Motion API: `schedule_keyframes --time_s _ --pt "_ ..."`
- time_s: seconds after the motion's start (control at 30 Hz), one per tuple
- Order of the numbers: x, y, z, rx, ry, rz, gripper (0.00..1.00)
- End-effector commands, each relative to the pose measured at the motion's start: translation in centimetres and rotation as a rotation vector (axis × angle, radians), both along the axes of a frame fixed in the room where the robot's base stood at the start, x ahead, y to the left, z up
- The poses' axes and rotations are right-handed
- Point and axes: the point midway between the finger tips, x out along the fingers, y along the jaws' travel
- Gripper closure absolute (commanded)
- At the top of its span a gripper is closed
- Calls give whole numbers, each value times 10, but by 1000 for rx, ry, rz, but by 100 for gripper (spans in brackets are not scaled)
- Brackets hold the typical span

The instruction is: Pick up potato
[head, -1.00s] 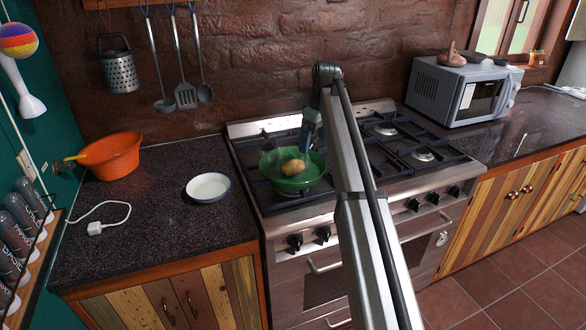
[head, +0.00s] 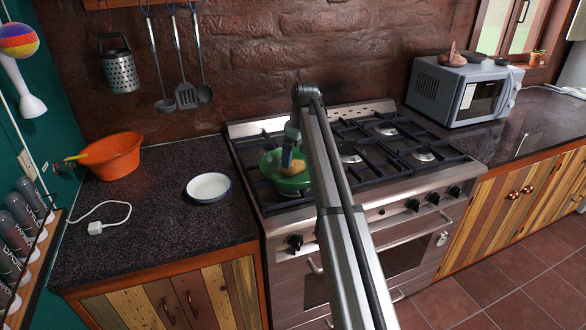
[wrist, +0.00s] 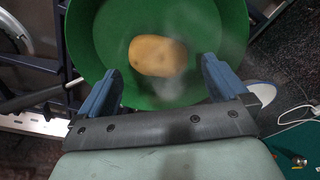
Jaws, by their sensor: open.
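A yellow-brown potato (wrist: 158,56) lies inside a green bowl (wrist: 110,38) on the stove. In the head view the potato (head: 299,168) is partly hidden behind my gripper, and the bowl (head: 285,183) sits on the left burner grate. My gripper (wrist: 160,82) is open in the wrist view, its two blue fingers apart at the bowl's near side. The potato shows ahead of the gap between the fingertips, not held. In the head view my gripper (head: 290,158) is over the bowl, pointing down.
The stove (head: 360,155) has black grates. A white bowl (head: 208,187) and an orange bowl (head: 110,157) stand on the left counter with a white cable (head: 100,222). A microwave (head: 463,90) is on the right counter. Utensils hang on the brick wall.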

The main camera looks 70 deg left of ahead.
Motion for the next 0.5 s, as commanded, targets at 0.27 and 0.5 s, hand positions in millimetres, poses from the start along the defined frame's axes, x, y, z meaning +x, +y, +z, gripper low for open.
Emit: schedule_keyframes --time_s 0.27,0.5 --pt "-3 6 -26 -3 0 0 0" --pt "-5 10 -50 -1 0 0 0"
